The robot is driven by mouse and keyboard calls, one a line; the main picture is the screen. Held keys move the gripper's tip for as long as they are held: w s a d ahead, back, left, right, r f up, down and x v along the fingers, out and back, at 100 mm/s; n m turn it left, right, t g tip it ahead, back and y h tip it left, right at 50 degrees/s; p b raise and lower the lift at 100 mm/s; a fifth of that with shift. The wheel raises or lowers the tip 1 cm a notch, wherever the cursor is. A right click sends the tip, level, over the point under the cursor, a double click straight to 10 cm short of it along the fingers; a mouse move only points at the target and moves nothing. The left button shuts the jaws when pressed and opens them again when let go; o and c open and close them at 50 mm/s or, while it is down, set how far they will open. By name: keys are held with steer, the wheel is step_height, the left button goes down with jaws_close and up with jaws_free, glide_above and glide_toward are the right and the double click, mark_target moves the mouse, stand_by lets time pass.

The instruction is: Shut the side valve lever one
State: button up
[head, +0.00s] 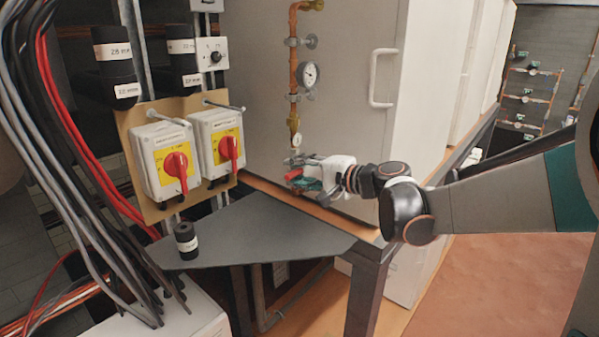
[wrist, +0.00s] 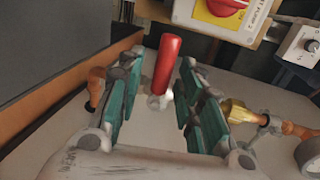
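The side valve lever is a red handle (wrist: 168,62) that stands between the two green-padded fingers of my gripper (wrist: 158,105) in the wrist view. A gap shows on both sides of the lever, so the fingers are open around it and not clearly touching it. In the head view the red lever (head: 294,174) shows at the tip of my gripper (head: 305,178), against the side of the white cabinet. The valve body below the lever is mostly hidden by my gripper. A brass fitting (wrist: 236,111) on the copper pipe lies just right of the fingers in the wrist view.
A copper pipe (head: 293,80) with a round gauge (head: 310,74) runs above the valve. Two switch boxes with red rotary knobs (head: 177,165) (head: 229,148) are mounted to the left. A grey table (head: 260,235) holding a small black cylinder (head: 186,240) stands below.

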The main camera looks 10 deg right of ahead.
steer(key=v, duration=0.7)
steer(key=shift+s, duration=0.25)
steer(key=shift+d, duration=0.1)
steer(key=c, duration=0.3)
steer(key=shift+w+d, duration=0.1)
steer(key=shift+d, duration=0.05)
steer(key=f+v, duration=0.1)
steer(key=v, duration=0.5)
steer(key=f+p+v, duration=0.1)
steer(key=v, duration=0.6)
steer(key=f+v, duration=0.2)
steer(key=v, duration=0.5)
steer(key=shift+d+r+p, duration=0.1)
steer(key=shift+d+p, duration=0.2)
steer(key=shift+p, duration=0.05)
